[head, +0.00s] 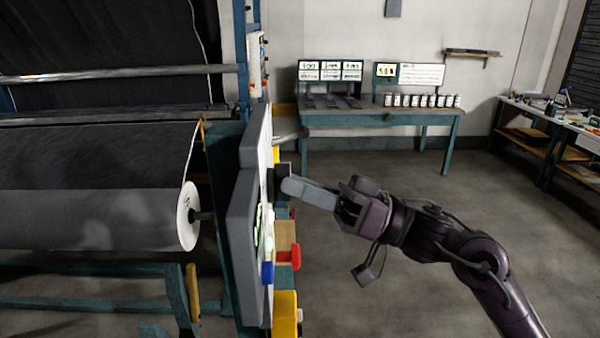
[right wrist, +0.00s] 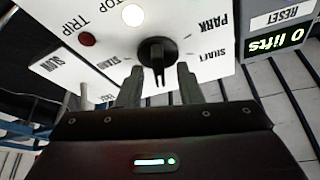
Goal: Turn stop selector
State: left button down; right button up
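The stop selector is a black round knob with a narrow grip (right wrist: 157,55) on a white panel (right wrist: 205,52) in the right wrist view. The grip points down in that view, between the upside-down labels STAND and SHAFT. My right gripper (right wrist: 160,72) is open, its fingertips apart on either side of the grip, with a gap showing on both sides. In the head view the right gripper (head: 288,185) reaches from the right to the edge-on panel (head: 250,215), close to the dark knob (head: 279,176). My left gripper is not in view.
A red button (right wrist: 87,40) and a lit white lamp (right wrist: 133,15) share the panel. A green display (right wrist: 277,40) reads "0 lifts". A grey roll (head: 90,218) lies left of the panel. A bench (head: 375,116) stands behind, and the floor at right is open.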

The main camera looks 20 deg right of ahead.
jog(key=shift+w, duration=0.1)
jog(key=shift+c, duration=0.3)
jog(key=shift+a, duration=0.1)
grip_shut()
jog(key=shift+n, duration=0.3)
